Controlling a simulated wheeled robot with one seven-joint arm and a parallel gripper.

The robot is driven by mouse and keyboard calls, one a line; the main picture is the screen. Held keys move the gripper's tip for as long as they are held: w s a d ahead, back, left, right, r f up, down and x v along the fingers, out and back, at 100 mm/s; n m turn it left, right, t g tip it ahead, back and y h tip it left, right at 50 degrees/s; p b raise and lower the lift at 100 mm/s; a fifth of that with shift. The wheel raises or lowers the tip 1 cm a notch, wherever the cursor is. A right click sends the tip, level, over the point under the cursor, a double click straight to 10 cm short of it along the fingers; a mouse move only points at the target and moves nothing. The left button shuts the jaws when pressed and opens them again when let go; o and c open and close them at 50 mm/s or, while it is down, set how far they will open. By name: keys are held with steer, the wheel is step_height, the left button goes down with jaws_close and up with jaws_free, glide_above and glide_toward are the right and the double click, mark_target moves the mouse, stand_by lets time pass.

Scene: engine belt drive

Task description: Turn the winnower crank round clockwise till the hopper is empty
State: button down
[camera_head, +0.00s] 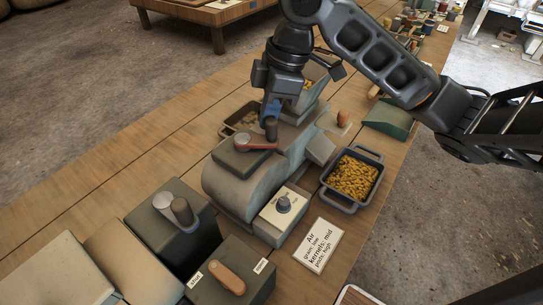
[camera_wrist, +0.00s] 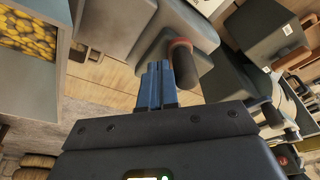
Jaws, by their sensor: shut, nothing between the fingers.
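The grey-green winnower (camera_head: 232,188) stands on the wooden bench. Its crank has a red-brown arm (camera_head: 256,146) and a dark upright handle (camera_head: 271,130). In the wrist view the dark handle (camera_wrist: 184,66) stands just right of my blue fingertips. My gripper (camera_head: 269,110) is shut and empty beside the handle; I cannot tell whether they touch. It also shows in the wrist view (camera_wrist: 157,84). The hopper (camera_head: 318,78) is partly hidden behind my gripper and wrist. Yellow grain (camera_wrist: 30,36) shows inside it in the wrist view.
A blue-grey bin (camera_head: 342,204) of yellow kernels stands right of the winnower, and a tray (camera_head: 228,131) behind it. An air dial (camera_head: 284,203) and printed card (camera_head: 318,246) are in front. Boxes with a knob (camera_head: 182,211) and lever (camera_head: 228,277) stand front left.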

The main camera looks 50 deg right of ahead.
steer(key=shift+f+b, duration=0.4)
steer(key=shift+b, duration=0.65)
steer(key=b, duration=0.3)
